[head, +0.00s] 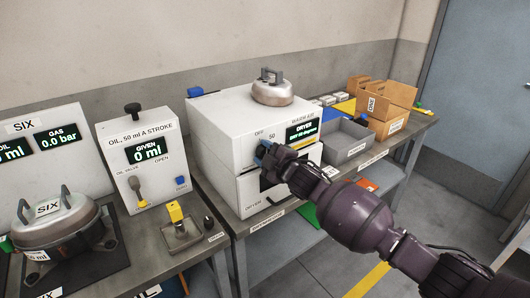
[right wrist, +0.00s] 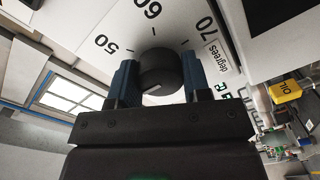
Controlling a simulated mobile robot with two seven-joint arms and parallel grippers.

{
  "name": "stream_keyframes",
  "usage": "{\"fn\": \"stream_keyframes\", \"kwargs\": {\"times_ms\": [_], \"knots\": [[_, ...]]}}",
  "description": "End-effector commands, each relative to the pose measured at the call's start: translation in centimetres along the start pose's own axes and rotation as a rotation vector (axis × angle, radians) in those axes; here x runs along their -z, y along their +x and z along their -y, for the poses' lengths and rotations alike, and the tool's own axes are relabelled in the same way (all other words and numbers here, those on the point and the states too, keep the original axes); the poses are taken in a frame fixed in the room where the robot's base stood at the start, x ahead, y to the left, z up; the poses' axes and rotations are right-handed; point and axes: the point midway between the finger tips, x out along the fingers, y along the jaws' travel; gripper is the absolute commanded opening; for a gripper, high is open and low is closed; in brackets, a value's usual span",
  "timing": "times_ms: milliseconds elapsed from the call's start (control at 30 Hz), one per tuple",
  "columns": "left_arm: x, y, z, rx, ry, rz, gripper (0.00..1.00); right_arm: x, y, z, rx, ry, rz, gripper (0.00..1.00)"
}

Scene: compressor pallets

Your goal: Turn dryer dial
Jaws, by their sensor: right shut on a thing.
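The dryer (head: 228,125) is a white box on the bench in the head view, with a lit screen (head: 305,131) reading DRYER. My right gripper (right wrist: 157,80) is shut on the dial, with one blue finger on each side. In the head view my right gripper (head: 268,152) is at the dryer's front and hides the dial. My left gripper is not in view.
A metal compressor pot (head: 272,90) stands on top of the dryer. A grey bin (head: 346,138) and cardboard boxes (head: 384,105) are to the right. The oil dispenser (head: 148,155) and a pot labelled SIX (head: 58,225) are to the left. Open floor lies in front.

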Motion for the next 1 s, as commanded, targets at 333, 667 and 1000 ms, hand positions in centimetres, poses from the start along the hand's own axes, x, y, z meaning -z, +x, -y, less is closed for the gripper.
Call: {"fn": "stream_keyframes", "kwargs": {"times_ms": [333, 667, 1000], "knots": [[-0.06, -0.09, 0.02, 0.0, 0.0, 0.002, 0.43, -0.04, -0.02, 0.08, 0.001, -0.04, 0.002, 0.2], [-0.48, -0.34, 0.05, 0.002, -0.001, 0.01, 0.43, -0.04, -0.02, 0.08, 0.001, -0.04, 0.002, 0.53], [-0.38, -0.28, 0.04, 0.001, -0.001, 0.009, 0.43, -0.01, -0.01, 0.03, 0.0, -0.039, 0.001, 0.7]]}}
